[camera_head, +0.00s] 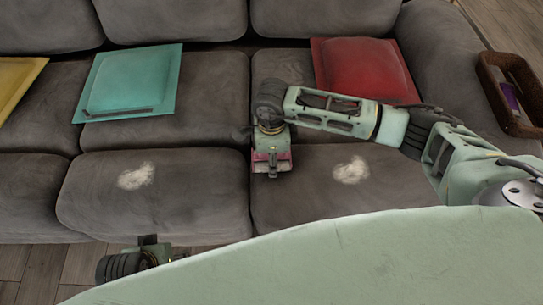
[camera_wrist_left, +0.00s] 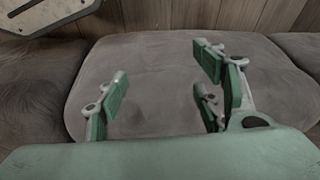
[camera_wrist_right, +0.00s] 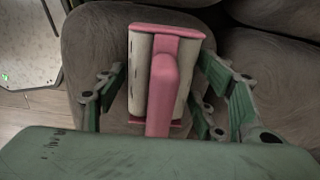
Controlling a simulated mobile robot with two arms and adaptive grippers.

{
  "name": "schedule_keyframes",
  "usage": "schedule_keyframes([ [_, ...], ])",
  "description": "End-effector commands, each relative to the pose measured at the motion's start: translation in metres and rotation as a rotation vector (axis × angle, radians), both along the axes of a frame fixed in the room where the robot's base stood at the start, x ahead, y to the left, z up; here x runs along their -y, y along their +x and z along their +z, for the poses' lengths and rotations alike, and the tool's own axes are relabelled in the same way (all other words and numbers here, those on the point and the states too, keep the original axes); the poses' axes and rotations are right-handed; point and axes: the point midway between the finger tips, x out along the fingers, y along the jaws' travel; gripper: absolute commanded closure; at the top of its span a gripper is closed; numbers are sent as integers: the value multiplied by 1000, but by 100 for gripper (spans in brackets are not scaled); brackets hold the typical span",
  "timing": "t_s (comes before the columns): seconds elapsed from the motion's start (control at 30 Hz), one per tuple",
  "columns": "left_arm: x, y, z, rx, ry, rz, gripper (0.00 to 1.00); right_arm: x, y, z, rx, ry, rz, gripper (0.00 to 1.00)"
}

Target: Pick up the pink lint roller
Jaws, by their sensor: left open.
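The pink lint roller (camera_wrist_right: 163,88) has a pink frame and handle with pale rolls on both sides. It lies between the fingers of my right gripper (camera_wrist_right: 163,95) in the right wrist view. In the head view its pink edges (camera_head: 261,157) show beneath my right gripper (camera_head: 271,165), over the front of the sofa near the seam between two seat cushions. I cannot tell whether the fingers press on it or whether it rests on the cushion. My left gripper (camera_wrist_left: 162,80) is open and empty, facing a bare grey cushion; in the head view it hangs low in front of the sofa (camera_head: 150,250).
The grey sofa (camera_head: 200,215) carries two white lint patches, left (camera_head: 136,176) and right (camera_head: 351,170). Teal (camera_head: 130,80), red (camera_head: 365,68) and yellow (camera_head: 17,80) pillows lie behind. A brown basket (camera_head: 525,128) sits on the right armrest. Wooden floor shows at lower left.

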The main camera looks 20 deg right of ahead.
Motion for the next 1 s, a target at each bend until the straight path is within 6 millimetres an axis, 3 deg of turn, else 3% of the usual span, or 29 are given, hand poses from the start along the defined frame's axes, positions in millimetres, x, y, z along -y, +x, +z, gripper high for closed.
schedule_keyframes([
  [0.37, 0, 0, 0, 0, 0, 0, 39, 0, 0, 0, 0, 0, 0, 73],
  [0.73, 0, 0, 1, 2, 0, 0, 39, 0, 1, 8, 2, 0, 0, 73],
  [0.97, 2, 3, -24, -14, 0, -5, 39, 0, 2, 43, 6, 3, 1, 73],
  [1.0, 2, 3, -28, -15, 0, -4, 39, 8, 2, 48, 4, -2, -4, 73],
])
